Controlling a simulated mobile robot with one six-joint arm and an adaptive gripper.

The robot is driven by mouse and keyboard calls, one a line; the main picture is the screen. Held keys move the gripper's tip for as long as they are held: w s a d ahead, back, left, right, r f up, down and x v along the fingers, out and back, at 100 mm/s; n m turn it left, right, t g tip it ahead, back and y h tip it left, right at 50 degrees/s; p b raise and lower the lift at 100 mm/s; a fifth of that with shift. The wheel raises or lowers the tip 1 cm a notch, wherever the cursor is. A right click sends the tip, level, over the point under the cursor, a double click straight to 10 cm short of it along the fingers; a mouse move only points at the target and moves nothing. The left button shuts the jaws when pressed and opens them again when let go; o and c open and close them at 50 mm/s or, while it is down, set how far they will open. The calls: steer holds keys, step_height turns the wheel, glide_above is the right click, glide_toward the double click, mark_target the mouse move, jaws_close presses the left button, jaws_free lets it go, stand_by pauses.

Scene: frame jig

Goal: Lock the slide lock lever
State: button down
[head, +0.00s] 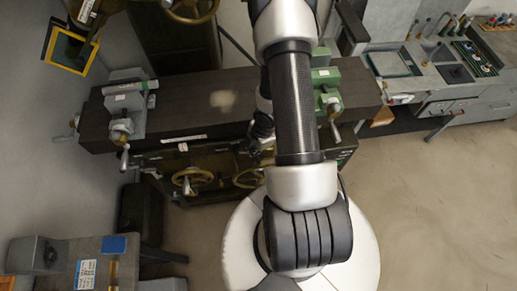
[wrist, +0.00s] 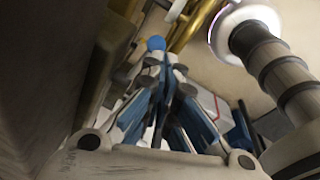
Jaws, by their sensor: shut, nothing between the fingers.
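A dark frame jig beam (head: 175,110) lies across the head view, with a grey clamp unit (head: 125,105) on its left end and a green one (head: 328,85) on its right. I cannot tell which handle is the slide lock lever. My gripper (wrist: 162,66) is shut and empty, its blue and grey fingers drawn together in the wrist view. A round blue knob (wrist: 156,43) shows at the fingertips; I cannot tell whether it touches them or belongs to the lever. In the head view my arm mostly hides the gripper near the beam's front edge.
Brass-coloured handwheels (head: 190,181) sit below the beam. A dark surface (wrist: 35,80) stands close on the left of the wrist view, and a brass bar (wrist: 195,25) lies beyond the knob. A grey workbench (head: 455,75) stands at right. Floor at lower right (head: 445,220) is clear.

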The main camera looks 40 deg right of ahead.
steer(key=s+d+r+p, duration=0.3)
steer(key=s+d+r, duration=0.1)
steer(key=s+d, duration=0.2)
steer(key=shift+d, duration=0.65)
steer(key=w+d+r+m+h, duration=0.2)
steer(key=w+r, duration=0.1)
steer(key=r, duration=0.4)
steer(key=w+d+r+m+h, duration=0.1)
steer(key=w+r, duration=0.2)
steer(key=r, duration=0.4)
steer(key=w+a+r+m+t+h, duration=0.1)
steer(key=a+r+m, duration=0.1)
steer(key=r, duration=0.5)
steer(key=w+a+r+m+h, duration=0.1)
steer(key=w+a+r+m, duration=0.1)
steer(key=r, duration=0.4)
steer(key=s+a+r+m+t+y, duration=0.15)
steer(key=s+a+r+m, duration=0.25)
steer(key=s+a+r, duration=0.55)
steer(key=s+a+r+m+t+y, duration=0.1)
steer(key=s+a+r+m+y, duration=0.2)
steer(key=a+r, duration=0.75)
steer(key=s+a+f+b, duration=0.1)
steer(key=a+f+b, duration=0.2)
steer(key=f+b, duration=2.2)
step_height(320, 180, down, 6)
steer(key=shift+a+f+m+g+b, duration=0.15)
steer(key=shift+f+m+g+b, duration=0.1)
steer(key=shift+m+g+b, duration=0.15)
